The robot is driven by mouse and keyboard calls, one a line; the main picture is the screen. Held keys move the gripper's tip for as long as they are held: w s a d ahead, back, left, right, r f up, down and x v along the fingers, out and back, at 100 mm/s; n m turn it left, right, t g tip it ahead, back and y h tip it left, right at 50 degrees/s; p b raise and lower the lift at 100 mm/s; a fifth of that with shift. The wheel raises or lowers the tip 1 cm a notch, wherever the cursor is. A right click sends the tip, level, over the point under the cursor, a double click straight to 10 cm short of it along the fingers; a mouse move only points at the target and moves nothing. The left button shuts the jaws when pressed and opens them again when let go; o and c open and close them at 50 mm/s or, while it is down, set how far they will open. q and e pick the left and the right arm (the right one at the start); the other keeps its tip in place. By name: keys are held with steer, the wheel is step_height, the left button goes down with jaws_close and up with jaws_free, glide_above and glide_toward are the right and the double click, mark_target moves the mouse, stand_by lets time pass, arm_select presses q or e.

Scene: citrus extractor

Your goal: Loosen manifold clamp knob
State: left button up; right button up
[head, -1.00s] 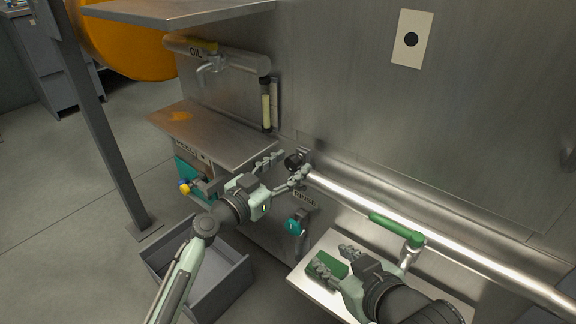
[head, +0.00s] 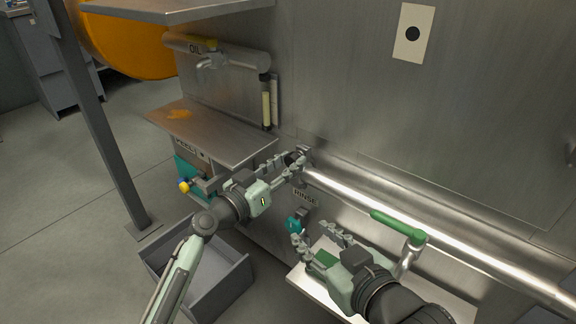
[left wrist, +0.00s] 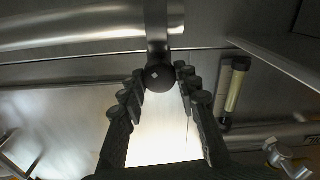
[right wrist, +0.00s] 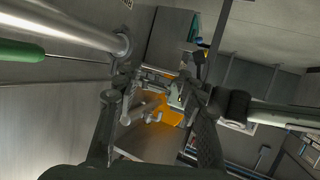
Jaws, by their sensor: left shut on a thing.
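The clamp knob is a dark ball on a short metal stem, seen in the left wrist view (left wrist: 160,77) just under the bright manifold pipe (left wrist: 80,38). In the head view the manifold pipe (head: 350,196) runs along the steel wall. My left gripper (head: 292,164) is at the pipe's left end, shut on the knob, which its fingers mostly hide there. In the left wrist view its two fingers (left wrist: 160,85) stand on either side of the knob. My right gripper (head: 311,231) is open and empty, near the teal valve handle below the RINSE label.
A teal valve handle (head: 293,225) is close to my right fingertips. A green lever (head: 397,225) stands by the pipe. A grey open bin (head: 235,275) stands below. A steel shelf (head: 215,138) and sight tube (head: 266,110) are at left.

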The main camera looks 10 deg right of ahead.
arm_select(q)
steer(key=shift+n, duration=2.1)
arm_select(e)
steer(key=shift+w+a+r+t+y, duration=0.25)
steer(key=shift+a+r+t, duration=0.2)
steer(key=shift+r, duration=0.3)
steer(key=shift+w+a+r+t+y, duration=0.1)
steer(key=shift+a+r+t+y, duration=0.25)
steer(key=shift+a+r, duration=0.25)
steer(key=shift+d+r, duration=0.1)
arm_select(q)
steer(key=o, duration=1.2)
steer(key=shift+a, duration=0.15)
steer(key=v, duration=1.1)
steer(key=shift+s+a, duration=0.25)
steer(key=shift+s, duration=0.05)
